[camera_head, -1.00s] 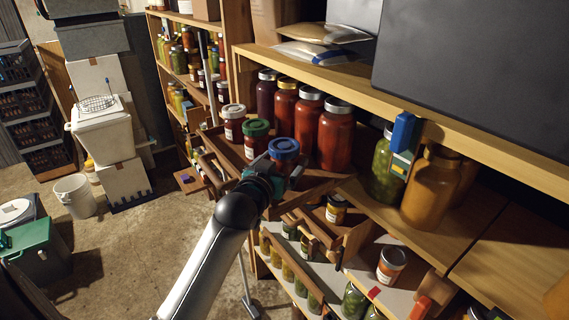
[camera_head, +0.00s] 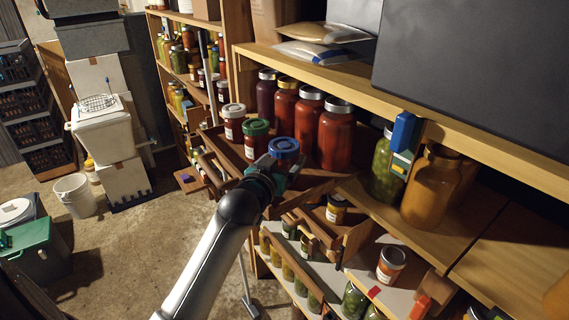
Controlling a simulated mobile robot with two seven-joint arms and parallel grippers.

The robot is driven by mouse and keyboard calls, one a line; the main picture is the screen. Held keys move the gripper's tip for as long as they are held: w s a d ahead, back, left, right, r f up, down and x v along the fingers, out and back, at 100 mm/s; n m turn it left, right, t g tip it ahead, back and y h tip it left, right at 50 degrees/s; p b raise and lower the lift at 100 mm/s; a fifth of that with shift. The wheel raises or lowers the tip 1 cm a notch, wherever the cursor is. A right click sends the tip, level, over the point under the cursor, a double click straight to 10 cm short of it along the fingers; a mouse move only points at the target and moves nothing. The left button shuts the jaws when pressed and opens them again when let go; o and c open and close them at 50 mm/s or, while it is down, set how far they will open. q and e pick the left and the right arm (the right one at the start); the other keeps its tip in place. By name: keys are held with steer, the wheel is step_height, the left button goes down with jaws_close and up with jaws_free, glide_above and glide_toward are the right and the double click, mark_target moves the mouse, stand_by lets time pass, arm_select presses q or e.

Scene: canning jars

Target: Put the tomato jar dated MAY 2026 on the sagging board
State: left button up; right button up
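Three labelled red jars stand in a row on a brown wooden board (camera_head: 213,137): one white-lidded (camera_head: 233,125), one green-lidded (camera_head: 256,136) and one blue-lidded (camera_head: 284,147). The label dates are too small to read, so I cannot tell which is MAY 2026. My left gripper (camera_head: 276,172) is at the blue-lidded jar, its teal fingers at the jar's sides below the lid. The arm hides most of this jar, and I cannot tell whether the fingers press on it. I cannot tell for sure which board is the sagging one. My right gripper is not in view.
Taller red jars (camera_head: 336,135) stand close behind the row. A green jar (camera_head: 386,172) and an orange jar (camera_head: 431,188) stand to the right on the shelf. Small jars (camera_head: 391,264) sit on lower tiers. An upper shelf (camera_head: 480,125) overhangs the jars.

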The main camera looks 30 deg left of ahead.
arm_select(q)
jaws_close()
steer(key=shift+r, duration=0.1)
steer(key=shift+r, duration=0.1)
